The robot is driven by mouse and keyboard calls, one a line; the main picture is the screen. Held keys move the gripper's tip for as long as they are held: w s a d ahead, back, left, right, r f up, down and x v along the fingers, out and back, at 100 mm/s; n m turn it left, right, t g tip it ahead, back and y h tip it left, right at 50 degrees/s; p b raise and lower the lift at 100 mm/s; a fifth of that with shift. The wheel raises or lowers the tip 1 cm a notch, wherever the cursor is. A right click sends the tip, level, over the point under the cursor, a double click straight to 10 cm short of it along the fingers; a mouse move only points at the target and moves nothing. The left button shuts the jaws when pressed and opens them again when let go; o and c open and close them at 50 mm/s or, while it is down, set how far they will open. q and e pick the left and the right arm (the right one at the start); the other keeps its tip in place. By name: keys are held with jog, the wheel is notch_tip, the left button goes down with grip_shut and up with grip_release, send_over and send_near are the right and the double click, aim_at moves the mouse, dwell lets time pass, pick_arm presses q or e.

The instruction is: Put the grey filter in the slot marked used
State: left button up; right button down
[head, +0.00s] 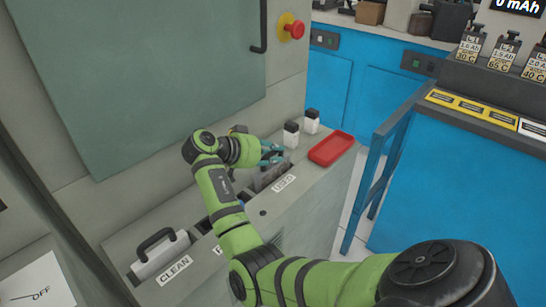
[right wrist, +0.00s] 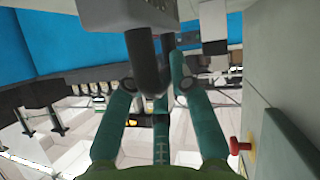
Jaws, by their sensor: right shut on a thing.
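My right gripper (head: 270,155) is over the far end of the grey console, at the slot marked USED (head: 284,183). In the right wrist view its teal fingers (right wrist: 158,88) are shut around the dark handle (right wrist: 146,62) of the grey filter (right wrist: 128,14). In the head view the grey filter (head: 268,179) shows below the fingers, at the USED slot's opening. I cannot tell how deep it sits. A white filter with a black handle (head: 160,254) stands at the slot marked CLEAN (head: 174,270). My left gripper is not in view.
A red tray (head: 331,149) and two small white bottles with black caps (head: 291,135) are on the console beyond the gripper. A red emergency button (head: 292,28) is on the grey cabinet. A blue railing (head: 375,180) stands to the right. My forearm hides the middle slot's label.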

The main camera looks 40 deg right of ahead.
jog(key=shift+f, duration=0.55)
jog(key=c, duration=1.1)
grip_release()
jog(key=shift+f, duration=0.1)
jog(key=shift+w+a+r, duration=0.1)
jog(key=shift+a+r, duration=0.25)
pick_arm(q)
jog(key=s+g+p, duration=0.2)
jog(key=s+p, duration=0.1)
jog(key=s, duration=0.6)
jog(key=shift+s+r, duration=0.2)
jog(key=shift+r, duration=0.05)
pick_arm(e)
jog(key=v, duration=1.1)
